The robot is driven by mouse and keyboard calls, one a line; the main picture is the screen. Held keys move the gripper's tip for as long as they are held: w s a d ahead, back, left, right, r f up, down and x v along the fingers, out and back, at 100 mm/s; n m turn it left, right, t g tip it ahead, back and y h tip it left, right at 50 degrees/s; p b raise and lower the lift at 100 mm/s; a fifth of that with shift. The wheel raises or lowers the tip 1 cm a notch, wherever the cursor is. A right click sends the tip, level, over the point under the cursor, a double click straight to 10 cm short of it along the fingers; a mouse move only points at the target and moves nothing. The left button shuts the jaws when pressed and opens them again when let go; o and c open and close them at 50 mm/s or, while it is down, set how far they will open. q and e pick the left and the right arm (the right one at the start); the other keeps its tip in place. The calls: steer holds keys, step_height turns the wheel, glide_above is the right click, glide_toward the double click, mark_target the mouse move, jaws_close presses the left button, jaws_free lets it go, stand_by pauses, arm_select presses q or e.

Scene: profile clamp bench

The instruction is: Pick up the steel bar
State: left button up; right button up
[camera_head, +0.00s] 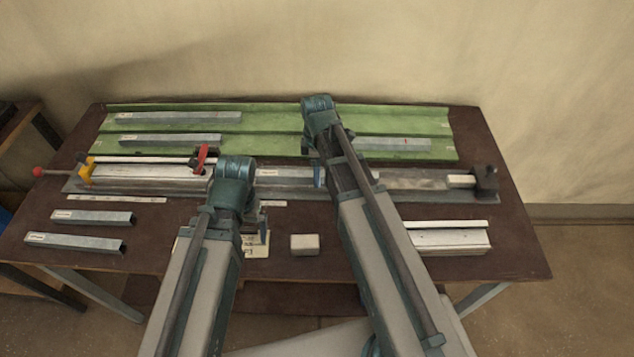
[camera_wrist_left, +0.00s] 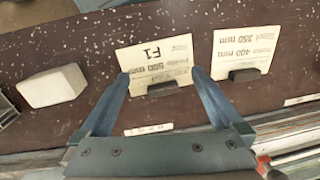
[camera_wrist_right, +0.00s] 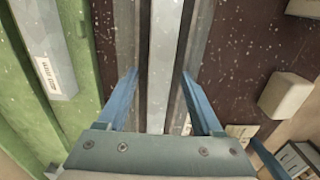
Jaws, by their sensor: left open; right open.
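Several grey steel bars are in view, and I cannot tell which one the task means. In the head view, a back bar (camera_head: 190,117), a second bar (camera_head: 180,140) and a right bar (camera_head: 395,144) lie on the green tray (camera_head: 270,125). Two more, the upper bar (camera_head: 93,217) and lower bar (camera_head: 75,243), lie at the table's left. My right gripper (camera_wrist_right: 160,74) is open above the clamp rail, with a long pale bar (camera_wrist_right: 163,50) running between its fingers in the picture. My left gripper (camera_wrist_left: 161,78) is open and empty over the label cards (camera_wrist_left: 160,62).
A pale block (camera_head: 304,245) and a white profile (camera_head: 448,240) lie in front. My arms hide the middle.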

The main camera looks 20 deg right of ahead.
steer(key=shift+r, duration=0.1)
jaws_close()
stand_by(1.3)
